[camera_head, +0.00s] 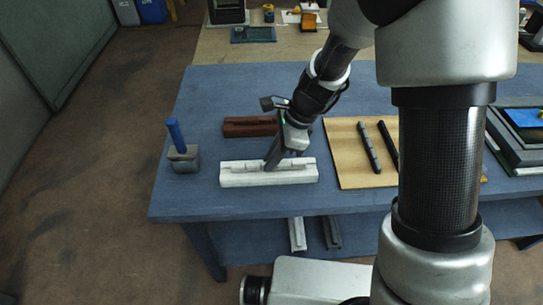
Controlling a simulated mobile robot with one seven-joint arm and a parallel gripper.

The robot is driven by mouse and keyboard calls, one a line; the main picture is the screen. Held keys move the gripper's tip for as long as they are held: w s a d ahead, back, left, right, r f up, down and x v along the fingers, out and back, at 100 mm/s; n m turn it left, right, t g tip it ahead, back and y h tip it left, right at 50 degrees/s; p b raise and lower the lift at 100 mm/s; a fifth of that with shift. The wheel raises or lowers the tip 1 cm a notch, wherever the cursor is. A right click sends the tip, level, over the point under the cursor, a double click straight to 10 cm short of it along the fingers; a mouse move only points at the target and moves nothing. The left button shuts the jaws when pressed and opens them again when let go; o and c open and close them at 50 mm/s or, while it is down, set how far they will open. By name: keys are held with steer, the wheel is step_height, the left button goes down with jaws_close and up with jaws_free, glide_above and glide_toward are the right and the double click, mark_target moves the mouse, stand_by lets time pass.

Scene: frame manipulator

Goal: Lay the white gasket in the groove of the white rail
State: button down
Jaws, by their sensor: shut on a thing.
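The white rail (240,180) lies lengthwise near the front edge of the blue table, its groove facing up. My gripper (271,165) points down at the middle of the rail, with its fingertips at the groove. It is shut on what appears to be the white gasket, a pale strip hard to tell from the rail at this size. The fingers hide part of the groove. I cannot tell whether the gasket lies in the groove or just above it.
A dark red rail (240,127) lies behind the white one. A grey block with a blue handle (177,137) stands at the left. A wooden board (346,172) with black strips (368,148) is at the right. The blue table (205,95) is clear at the back left.

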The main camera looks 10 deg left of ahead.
steer(key=c, duration=1.7)
jaws_free()
steer(key=p+v, duration=0.2)
steer(key=v, duration=1.5)
steer(key=shift+d+r+p, duration=0.1)
steer(key=shift+r+p, duration=0.1)
steer(key=shift+p, duration=0.15)
steer(key=s+d+r+n+t+h+p, duration=0.1)
steer(key=s+d+r+n+t+p, duration=0.1)
steer(key=s+d+r+n, duration=0.2)
steer(key=s+d+r+n+t+h+p, duration=0.2)
steer(key=s+d+r+n, duration=0.3)
steer(key=s+r+n, duration=0.1)
steer(key=s+d+r+n+t+h+p, duration=0.1)
steer(key=s+d+r+n+t+p, duration=0.1)
steer(key=s+d+r+n, duration=0.3)
steer(key=shift+s+d+r+n, duration=0.15)
steer(key=shift+r+n, duration=0.25)
steer(key=shift+r, duration=0.4)
